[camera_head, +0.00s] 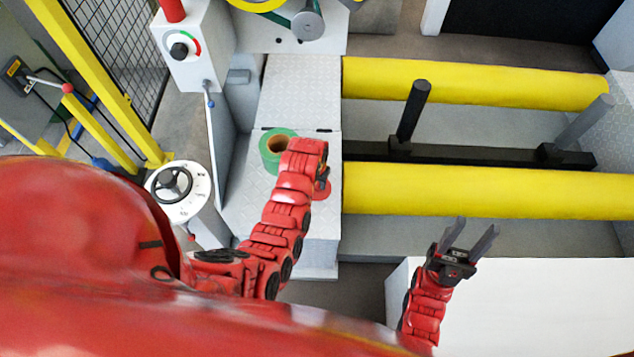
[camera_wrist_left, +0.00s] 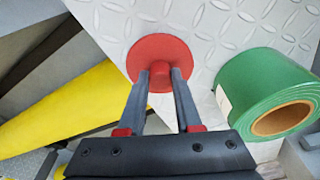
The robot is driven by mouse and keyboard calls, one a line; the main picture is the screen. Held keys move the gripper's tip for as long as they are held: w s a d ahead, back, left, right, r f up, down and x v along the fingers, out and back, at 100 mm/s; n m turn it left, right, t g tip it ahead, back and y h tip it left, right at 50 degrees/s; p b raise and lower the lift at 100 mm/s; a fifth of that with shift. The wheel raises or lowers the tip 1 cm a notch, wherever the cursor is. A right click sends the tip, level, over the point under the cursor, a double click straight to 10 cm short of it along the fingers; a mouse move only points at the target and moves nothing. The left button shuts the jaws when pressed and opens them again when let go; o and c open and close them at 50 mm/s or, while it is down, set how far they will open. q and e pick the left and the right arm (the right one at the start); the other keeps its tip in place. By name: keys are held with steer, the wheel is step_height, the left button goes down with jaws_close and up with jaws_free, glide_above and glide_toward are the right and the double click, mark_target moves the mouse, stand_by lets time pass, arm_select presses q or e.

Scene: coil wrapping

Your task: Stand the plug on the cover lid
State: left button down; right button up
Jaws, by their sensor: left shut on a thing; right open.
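My left gripper (camera_head: 323,180) is shut on the red plug (camera_wrist_left: 160,52) by its central knob. The plug is a round disc; in the head view only part of it (camera_head: 321,192) shows beside my fingers. It is over the front part of the light grey tread-plate cover lid (camera_head: 243,205), near its right edge. The lid also fills the upper part of the left wrist view (camera_wrist_left: 228,22). Whether the disc touches the plate, I cannot tell. My right gripper (camera_head: 479,226) is open and empty, at the lower right over the white surface's edge.
A green tape roll (camera_head: 271,160) with a brown core stands on the plate, left of my left gripper and apart from the plug. Yellow rollers (camera_head: 480,190) and a black bar with upright posts (camera_head: 413,110) lie to the right. A dial post (camera_head: 190,205) stands left.

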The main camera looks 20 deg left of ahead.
arm_select(q)
steer(key=shift+f, duration=0.45)
steer(key=shift+f, duration=0.15)
steer(key=c, duration=0.6)
jaws_free()
